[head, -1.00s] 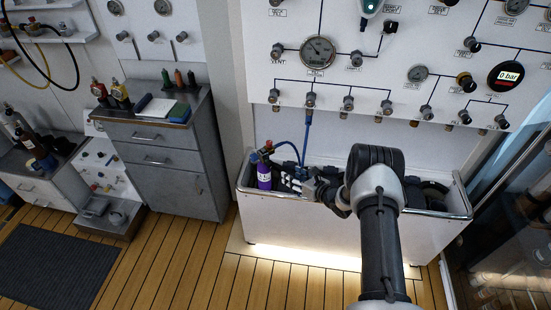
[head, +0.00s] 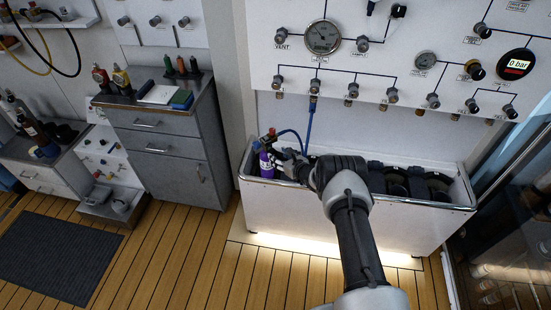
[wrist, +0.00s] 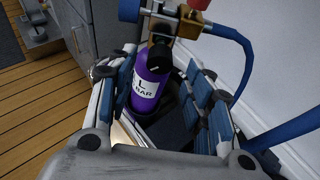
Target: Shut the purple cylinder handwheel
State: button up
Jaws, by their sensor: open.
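The purple cylinder (head: 266,166) stands upright at the left end of the white trough, with a brass valve and a red part on top. In the wrist view the purple cylinder (wrist: 148,88) shows between and beyond my fingers. A black round knob (wrist: 160,58) on its valve faces me; I cannot tell for sure whether this or the red part (wrist: 199,4) is the handwheel. My gripper (wrist: 158,66) is open, its fingers either side of the knob, with no clear contact. In the head view my gripper (head: 286,158) is just right of the cylinder, partly hidden by my arm.
A blue hose (wrist: 236,50) curves from the valve up to the gauge panel (head: 440,60). The white trough (head: 330,215) has a metal rim; dark round items (head: 438,184) sit in its right part. A grey cabinet (head: 170,150) stands to the left.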

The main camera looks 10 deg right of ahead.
aim_at(274, 153)
jog(key=b+x, duration=0.1)
jog(key=x, duration=0.1)
jog(key=shift+w+a+f, duration=0.1)
jog(key=shift+w+f, duration=0.1)
jog(key=shift+f, duration=0.05)
jog(key=shift+w+a+b, duration=0.25)
jog(key=shift+w+b, duration=0.1)
jog(key=shift+w, duration=0.2)
jog(key=c, duration=1)
